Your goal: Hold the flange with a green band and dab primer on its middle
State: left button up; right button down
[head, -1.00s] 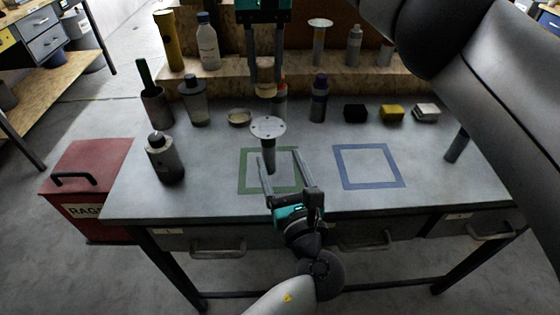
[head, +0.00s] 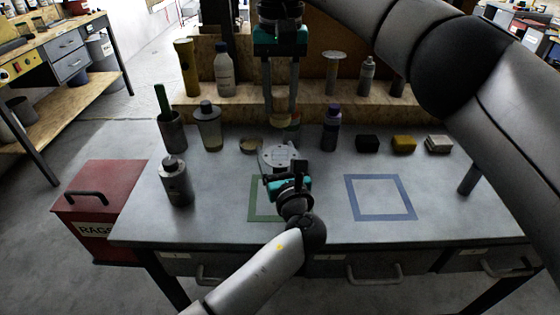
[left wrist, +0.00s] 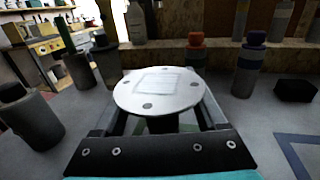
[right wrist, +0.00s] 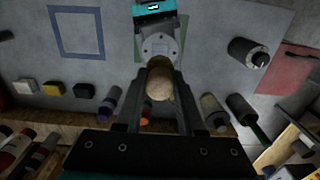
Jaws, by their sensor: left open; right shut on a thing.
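A flange (head: 276,157) with a pale round plate, bolt holes and a dark stem stands upright at the green square outline (head: 256,203) on the bench. In the left wrist view its plate (left wrist: 160,91) has a paler square in the middle; no green band shows. My left gripper (head: 284,170) is open, its fingers either side of the stem beneath the plate; contact is hidden. My right gripper (head: 281,116) points down, shut on a tan round-ended piece (right wrist: 160,79), perhaps a dauber, above and behind the flange.
A purple-capped bottle (head: 331,130) and small blocks (head: 403,144) stand right. The blue square (head: 380,198) is empty.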

pick_arm(q)
jog(key=shift+w, duration=0.1)
grip_shut()
dwell(0.6)
